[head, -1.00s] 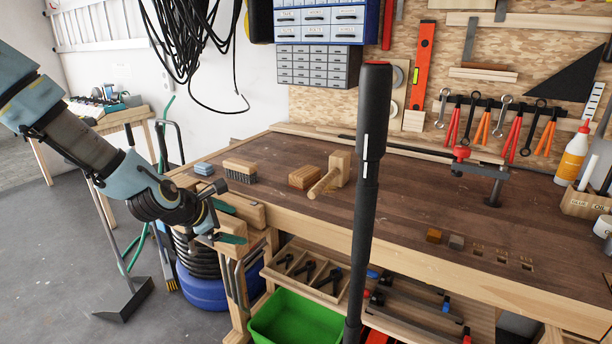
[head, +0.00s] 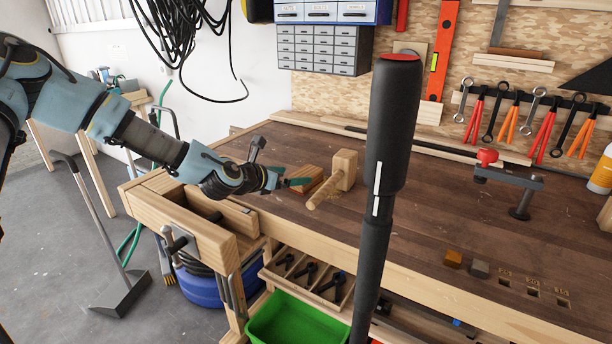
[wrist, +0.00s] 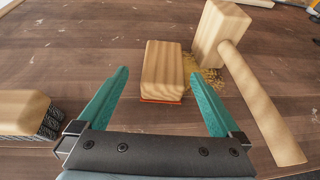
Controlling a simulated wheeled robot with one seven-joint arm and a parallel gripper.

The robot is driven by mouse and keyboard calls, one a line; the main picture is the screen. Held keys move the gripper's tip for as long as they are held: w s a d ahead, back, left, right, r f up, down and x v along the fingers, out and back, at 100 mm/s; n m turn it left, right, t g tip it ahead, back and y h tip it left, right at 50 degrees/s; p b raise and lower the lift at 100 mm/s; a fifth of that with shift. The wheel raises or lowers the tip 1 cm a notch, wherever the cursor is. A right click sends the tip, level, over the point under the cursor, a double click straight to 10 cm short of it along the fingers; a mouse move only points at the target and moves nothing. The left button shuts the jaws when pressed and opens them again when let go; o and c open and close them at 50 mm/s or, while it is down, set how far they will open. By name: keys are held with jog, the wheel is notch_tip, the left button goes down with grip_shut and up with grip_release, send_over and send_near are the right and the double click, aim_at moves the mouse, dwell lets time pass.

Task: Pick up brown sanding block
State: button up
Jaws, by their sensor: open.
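The brown sanding block (head: 307,177) lies on the workbench, just left of the wooden mallet. In the wrist view the block (wrist: 163,68) shows a wooden top and a thin red-orange layer along its bottom edge. My gripper (head: 288,182) is low over the bench at the block's near left side and hides part of it in the head view. In the wrist view my gripper (wrist: 158,76) is open, its two teal fingers spread with the block ahead and between their tips. I cannot tell from this whether a finger touches it.
The mallet (wrist: 217,36) stands close to the block's right, its handle (wrist: 262,100) angled toward me. Some sawdust (wrist: 208,75) lies between them. A wooden-backed brush (wrist: 24,112) is to the left. The bench vise (head: 180,235) is below my arm. A black post (head: 375,200) crosses the head view.

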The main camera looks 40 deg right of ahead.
aim_at(304, 174)
jog(key=shift+w+d+f, duration=0.1)
jog(key=shift+d+f, duration=0.15)
jog(key=shift+d, duration=0.4)
jog(key=x, duration=0.1)
jog(key=p+x, duration=0.2)
jog(key=x, duration=0.1)
jog(key=shift+s+f, duration=0.15)
jog(key=shift+s, duration=0.2)
jog(key=shift+w+d+f, duration=0.2)
jog(key=shift+d+f, duration=0.15)
jog(key=shift+d, duration=0.1)
jog(key=shift+c, duration=0.2)
jog(key=c, duration=1.2)
jog(key=shift+c, duration=0.7)
jog(key=shift+r, duration=0.15)
